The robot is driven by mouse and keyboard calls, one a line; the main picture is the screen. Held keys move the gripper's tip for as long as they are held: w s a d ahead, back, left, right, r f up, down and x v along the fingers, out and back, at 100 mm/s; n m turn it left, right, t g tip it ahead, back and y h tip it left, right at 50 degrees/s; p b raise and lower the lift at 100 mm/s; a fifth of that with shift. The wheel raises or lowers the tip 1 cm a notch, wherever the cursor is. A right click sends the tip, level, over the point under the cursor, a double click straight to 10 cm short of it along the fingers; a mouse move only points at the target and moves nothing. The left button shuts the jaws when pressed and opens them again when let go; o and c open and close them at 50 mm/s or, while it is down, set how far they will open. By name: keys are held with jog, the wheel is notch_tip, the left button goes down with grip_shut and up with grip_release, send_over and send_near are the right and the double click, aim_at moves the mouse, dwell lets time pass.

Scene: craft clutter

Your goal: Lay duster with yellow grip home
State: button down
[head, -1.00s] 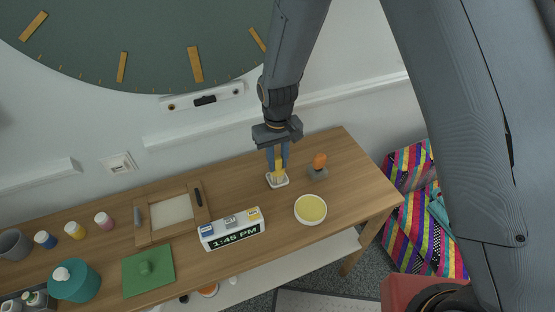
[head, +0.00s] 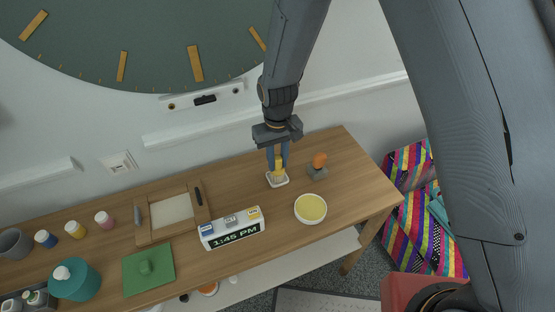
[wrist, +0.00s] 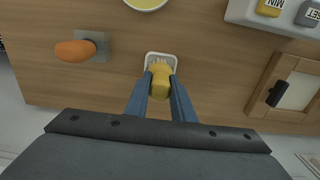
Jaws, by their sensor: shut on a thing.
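The duster with the yellow grip (head: 279,166) is between the fingers of my gripper (head: 278,160). In the wrist view its yellow grip (wrist: 160,82) is upright between the two blue fingers (wrist: 160,98), with a pale lower part just beyond it. My gripper is shut on the grip. The duster's lower end is at a small white-rimmed tray (head: 270,184) on the wooden table; the tray's rim also shows in the wrist view (wrist: 148,58). I cannot tell whether the duster touches the tray's floor.
An orange-gripped thing with a grey block (head: 319,161) stands right of the tray. A white bowl with yellow contents (head: 310,208) is in front. The table's right end is clear.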

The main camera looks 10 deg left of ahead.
jog(key=shift+f, duration=0.25)
jog(key=c, duration=1.4)
grip_release()
jog(key=shift+c, duration=0.2)
jog(key=shift+r+b, duration=1.45)
jog(key=shift+r, duration=2.5)
jog(key=s+d+r+m+b, duration=0.1)
jog(key=s+d+m, duration=0.1)
jog(key=d, duration=0.7)
jog(key=s+d+m+t+b, duration=0.1)
jog(key=s+d, duration=0.3)
jog(key=d, duration=0.5)
jog(key=s+d+r+m+b, duration=0.1)
jog(key=s+d+m+b, duration=0.2)
jog(key=d, duration=0.7)
jog(key=shift+r, duration=0.3)
